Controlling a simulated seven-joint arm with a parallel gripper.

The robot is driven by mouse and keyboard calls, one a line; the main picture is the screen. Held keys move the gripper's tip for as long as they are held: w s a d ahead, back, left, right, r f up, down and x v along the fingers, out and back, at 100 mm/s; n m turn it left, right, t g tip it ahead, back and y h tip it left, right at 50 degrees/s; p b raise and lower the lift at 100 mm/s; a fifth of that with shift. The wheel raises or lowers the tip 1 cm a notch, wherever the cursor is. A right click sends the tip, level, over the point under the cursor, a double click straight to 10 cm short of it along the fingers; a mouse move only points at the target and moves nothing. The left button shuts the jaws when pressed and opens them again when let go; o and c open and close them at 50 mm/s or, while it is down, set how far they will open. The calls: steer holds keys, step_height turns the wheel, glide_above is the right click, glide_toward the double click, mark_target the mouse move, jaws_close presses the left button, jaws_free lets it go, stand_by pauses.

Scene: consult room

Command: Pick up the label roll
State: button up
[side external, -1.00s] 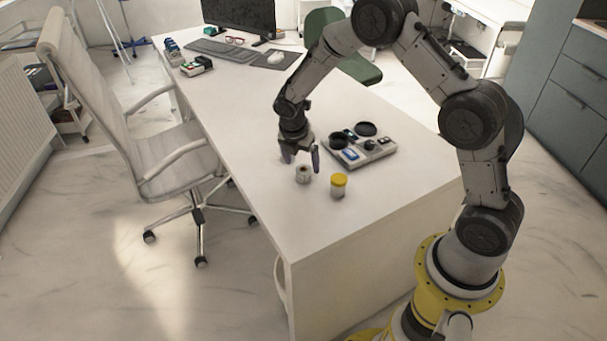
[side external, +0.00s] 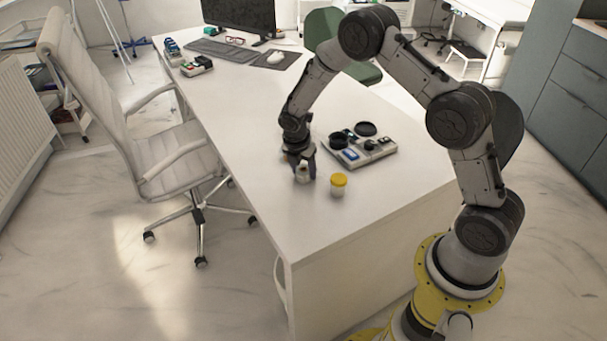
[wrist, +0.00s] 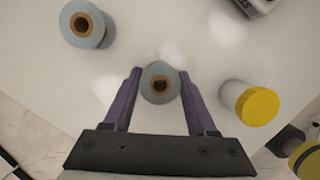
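A label roll, a small grey-white roll with a brown core (wrist: 146,92), stands upright on the white desk. In the wrist view it sits between the two fingers of my gripper (wrist: 159,82), which appear to touch it on both sides. In the side view my gripper (side external: 304,171) is low over the desk, its fingers around the roll (side external: 303,178) and partly hiding it. A second, similar roll (wrist: 96,37) stands apart at the upper left of the wrist view; I cannot make it out in the side view.
A yellow-lidded cup (side external: 339,185) stands close to the right of my gripper; it also shows in the wrist view (wrist: 256,105). A grey device tray (side external: 376,155) lies behind it. A keyboard (side external: 222,51) and monitor are at the far end. The desk's front is clear.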

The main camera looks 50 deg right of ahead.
steer(key=c, duration=0.7)
steer(key=shift+r, duration=0.2)
steer(key=shift+c, duration=0.2)
